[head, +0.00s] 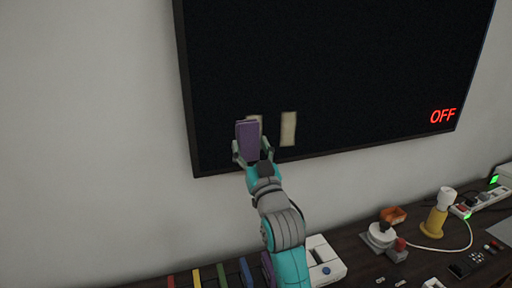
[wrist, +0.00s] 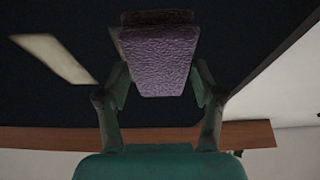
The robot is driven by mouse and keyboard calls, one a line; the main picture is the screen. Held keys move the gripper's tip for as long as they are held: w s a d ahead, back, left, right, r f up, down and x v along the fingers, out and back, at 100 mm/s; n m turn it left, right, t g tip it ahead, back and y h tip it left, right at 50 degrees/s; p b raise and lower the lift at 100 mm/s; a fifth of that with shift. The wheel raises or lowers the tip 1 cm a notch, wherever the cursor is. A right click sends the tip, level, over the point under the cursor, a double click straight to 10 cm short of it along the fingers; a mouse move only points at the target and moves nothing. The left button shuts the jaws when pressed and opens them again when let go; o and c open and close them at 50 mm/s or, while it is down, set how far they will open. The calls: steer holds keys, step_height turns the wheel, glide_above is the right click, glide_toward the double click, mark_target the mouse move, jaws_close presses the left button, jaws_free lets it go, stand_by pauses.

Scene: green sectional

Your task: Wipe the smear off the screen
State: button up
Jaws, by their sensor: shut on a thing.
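The screen (head: 330,60) is a large dark panel on the wall with red "OFF" letters at its lower right. My gripper (head: 252,152) is shut on a purple block (head: 247,138) with a rough face, held up before the screen's lower left part. In the wrist view the block (wrist: 158,60) sits between the two fingers. A pale beige smear (head: 288,129) shows on the screen just right of the block. Another pale patch (head: 256,118) is partly hidden behind the block. One pale strip (wrist: 55,58) shows in the wrist view. Whether the block touches the screen I cannot tell.
A dark table (head: 360,268) below holds a white device (head: 325,262), a joystick (head: 380,234), a yellow-based lamp (head: 437,215) with a cord, an orange tray (head: 393,215) and a power strip (head: 480,202). Several coloured blocks (head: 221,275) stand at the front left. The wall left of the screen is clear.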

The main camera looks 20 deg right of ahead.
steer(key=shift+a, duration=0.1)
steer(key=shift+r, duration=1.3)
steer(key=shift+w+d, duration=0.1)
steer(key=shift+d, duration=7.15)
